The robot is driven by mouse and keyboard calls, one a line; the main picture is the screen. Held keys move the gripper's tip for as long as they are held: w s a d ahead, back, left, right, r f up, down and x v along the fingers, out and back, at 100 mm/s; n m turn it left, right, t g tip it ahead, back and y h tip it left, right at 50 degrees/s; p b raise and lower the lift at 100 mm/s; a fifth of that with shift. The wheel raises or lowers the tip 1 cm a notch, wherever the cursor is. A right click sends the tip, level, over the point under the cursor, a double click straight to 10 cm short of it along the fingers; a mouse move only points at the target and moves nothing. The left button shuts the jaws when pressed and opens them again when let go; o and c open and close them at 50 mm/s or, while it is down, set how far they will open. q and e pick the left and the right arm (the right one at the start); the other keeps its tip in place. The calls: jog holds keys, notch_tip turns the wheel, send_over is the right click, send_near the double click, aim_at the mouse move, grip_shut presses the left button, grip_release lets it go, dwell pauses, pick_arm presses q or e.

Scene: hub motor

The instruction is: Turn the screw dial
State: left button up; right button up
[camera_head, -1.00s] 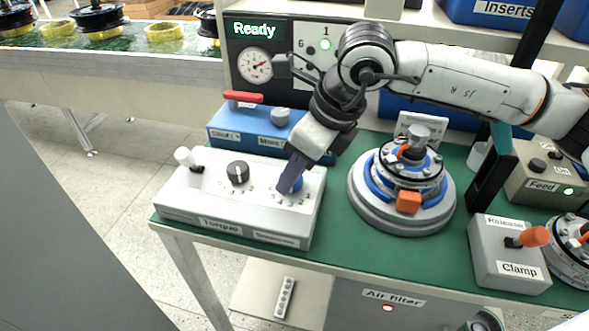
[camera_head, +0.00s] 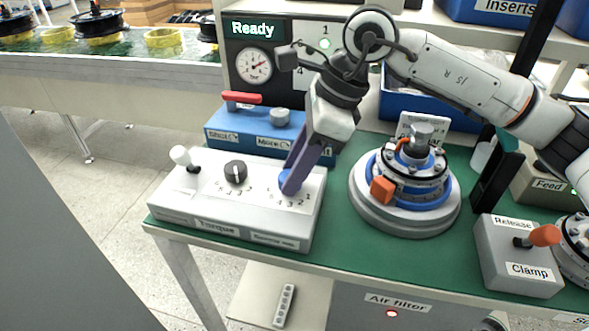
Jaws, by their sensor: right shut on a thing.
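The label under the screw dial is blurred. My left gripper is not in view.
A white-tipped lever (camera_head: 181,157) stands at the box's left end. Behind is a blue box (camera_head: 245,127) with a red handle. A round blue and grey fixture (camera_head: 405,205) stands to the right. The panel (camera_head: 252,30) reads "Ready".

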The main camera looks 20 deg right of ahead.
dwell(0.4)
jog(key=o, duration=1)
jog(key=shift+r, duration=0.1)
jog(key=v, duration=1)
jog(key=shift+w+r, duration=0.1)
